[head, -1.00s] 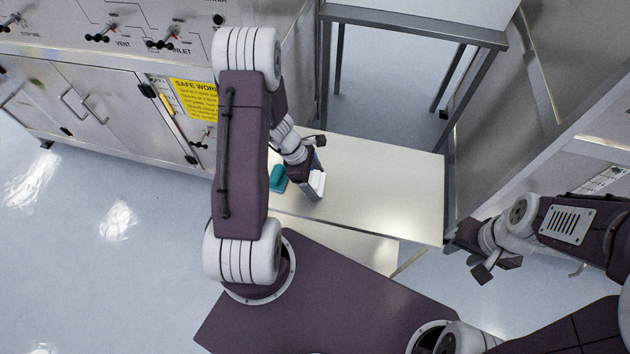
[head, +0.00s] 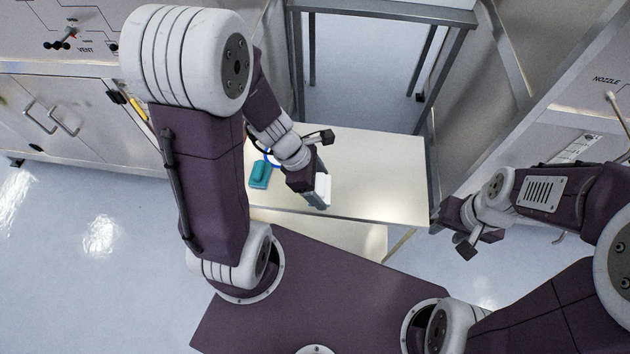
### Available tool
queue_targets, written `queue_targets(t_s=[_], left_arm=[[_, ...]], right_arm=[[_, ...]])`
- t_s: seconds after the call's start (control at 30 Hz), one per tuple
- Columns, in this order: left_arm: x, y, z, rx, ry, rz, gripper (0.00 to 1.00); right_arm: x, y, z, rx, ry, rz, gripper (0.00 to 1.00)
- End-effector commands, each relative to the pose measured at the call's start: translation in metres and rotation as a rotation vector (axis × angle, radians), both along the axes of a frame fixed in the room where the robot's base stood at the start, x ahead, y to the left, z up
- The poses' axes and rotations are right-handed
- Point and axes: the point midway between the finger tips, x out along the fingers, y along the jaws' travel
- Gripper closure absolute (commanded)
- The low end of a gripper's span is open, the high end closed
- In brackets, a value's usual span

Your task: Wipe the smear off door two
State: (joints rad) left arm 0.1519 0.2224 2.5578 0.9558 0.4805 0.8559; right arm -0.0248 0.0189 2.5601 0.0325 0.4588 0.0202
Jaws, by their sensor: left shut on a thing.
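My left gripper (head: 317,186) is shut on a white block with a grey side (head: 324,192), just above or at the front part of the pale table; I cannot tell whether the block touches the table. A teal block (head: 259,174) lies on the table to the left of the gripper. My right gripper (head: 460,232) is off to the right of the table, with nothing visible in it, and its jaw opening is unclear. Metal cabinet doors (head: 42,112) with bar handles are at the left. I cannot tell which is door two, and no smear is discernible.
The pale table (head: 385,170) is mostly bare on its right side. A grey metal frame (head: 375,18) stands behind it. A panel with VENT knobs (head: 70,36) is above the cabinet doors. Metal panels stand at the right (head: 560,90). The floor at left (head: 70,220) is clear.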

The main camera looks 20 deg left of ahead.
Motion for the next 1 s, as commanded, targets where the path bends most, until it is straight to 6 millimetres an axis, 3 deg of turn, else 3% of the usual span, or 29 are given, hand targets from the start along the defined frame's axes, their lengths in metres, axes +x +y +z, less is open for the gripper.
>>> queue_targets(t_s=[0.17, 0.2, 0.3, 0.33, 0.67, 0.8, 1.0], left_arm=[[0.000, 0.000, 0.000, 0.000, 0.000, 0.000, 0.70], [0.000, 0.000, 0.000, 0.000, 0.000, 0.000, 0.26], [0.000, 0.000, 0.000, 0.000, 0.000, 0.000, 0.54], [0.000, 0.000, 0.000, 0.000, 0.000, 0.000, 0.55], [-0.001, -0.001, 0.000, 0.000, 0.000, -0.007, 0.55], [-0.002, -0.008, -0.013, -0.001, 0.007, -0.041, 0.55], [0.033, -0.017, -0.027, 0.001, -0.002, -0.331, 0.55]], right_arm=[[0.000, 0.000, 0.000, 0.000, 0.000, 0.000, 0.60], [0.000, 0.000, 0.000, 0.000, 0.000, 0.000, 0.60], [0.000, 0.000, 0.000, 0.000, 0.000, 0.000, 0.60], [0.000, 0.000, 0.000, 0.000, 0.000, 0.000, 0.60], [0.000, 0.000, 0.000, 0.000, 0.000, 0.000, 0.60], [0.000, 0.000, 0.000, 0.000, 0.000, 0.000, 0.60], [0.000, 0.000, 0.000, 0.000, 0.000, 0.000, 0.60]])
